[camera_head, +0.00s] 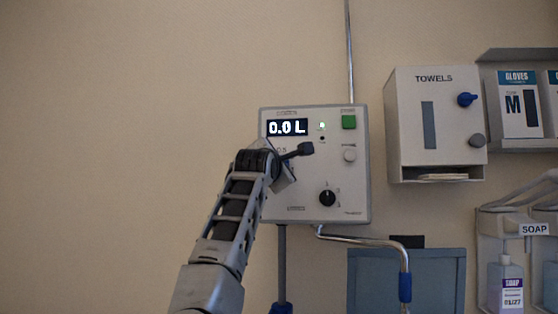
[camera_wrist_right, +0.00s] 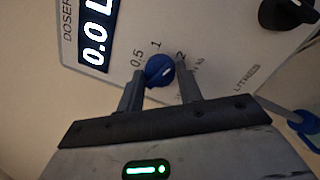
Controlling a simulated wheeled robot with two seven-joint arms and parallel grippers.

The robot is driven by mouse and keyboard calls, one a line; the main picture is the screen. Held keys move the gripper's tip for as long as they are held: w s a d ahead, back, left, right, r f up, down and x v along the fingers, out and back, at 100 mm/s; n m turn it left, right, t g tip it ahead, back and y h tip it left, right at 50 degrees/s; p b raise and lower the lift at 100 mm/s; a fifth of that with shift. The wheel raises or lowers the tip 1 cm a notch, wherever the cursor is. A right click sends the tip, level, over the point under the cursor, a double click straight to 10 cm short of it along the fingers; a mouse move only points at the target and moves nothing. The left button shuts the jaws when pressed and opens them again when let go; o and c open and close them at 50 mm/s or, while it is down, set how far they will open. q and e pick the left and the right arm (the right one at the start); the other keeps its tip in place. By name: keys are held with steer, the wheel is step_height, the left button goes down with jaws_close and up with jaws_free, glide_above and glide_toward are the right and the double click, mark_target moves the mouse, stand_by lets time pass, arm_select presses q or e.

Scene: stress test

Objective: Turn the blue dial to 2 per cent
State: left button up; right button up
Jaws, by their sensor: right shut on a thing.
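The blue dial (camera_wrist_right: 159,71) is on the front of the white doser panel (camera_head: 352,185), with 0.5, 1 and 2 printed around it in the right wrist view. A small white mark on the dial's face lies toward the right, on the side of the 2; its exact setting is hard to read. My right gripper (camera_wrist_right: 160,88) is shut on the dial, one finger on each side. In the head view my right gripper (camera_head: 284,168) covers most of the dial. My left gripper is not in view.
The panel has a display (camera_head: 288,127) reading 0.0 L, a green button (camera_head: 349,121), a pale button (camera_head: 349,155) and a black dial (camera_head: 327,198). A towel dispenser (camera_head: 432,145), glove boxes and a soap bottle (camera_head: 507,285) are at right. The wall at left is bare.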

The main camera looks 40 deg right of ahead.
arm_select(q)
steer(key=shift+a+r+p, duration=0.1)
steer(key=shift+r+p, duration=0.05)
steer(key=shift+p, duration=0.15)
arm_select(e)
steer(key=shift+m, duration=1)
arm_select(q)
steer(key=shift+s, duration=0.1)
arm_select(e)
steer(key=shift+f, duration=0.1)
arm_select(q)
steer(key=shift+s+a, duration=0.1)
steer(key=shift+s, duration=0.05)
arm_select(e)
steer(key=o, duration=1)
steer(key=shift+c, duration=0.2)
arm_select(q)
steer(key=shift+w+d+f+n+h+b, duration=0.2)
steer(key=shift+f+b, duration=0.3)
steer(key=shift+b, duration=0.7)
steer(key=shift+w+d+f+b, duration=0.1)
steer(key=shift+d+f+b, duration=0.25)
steer(key=shift+b, duration=0.9)
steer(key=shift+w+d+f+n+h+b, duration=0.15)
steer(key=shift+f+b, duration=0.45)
steer(key=shift+b, duration=0.6)
arm_select(e)
steer(key=v, duration=1.6)
steer(key=shift+w, duration=0.2)
steer(key=shift+a, duration=0.1)
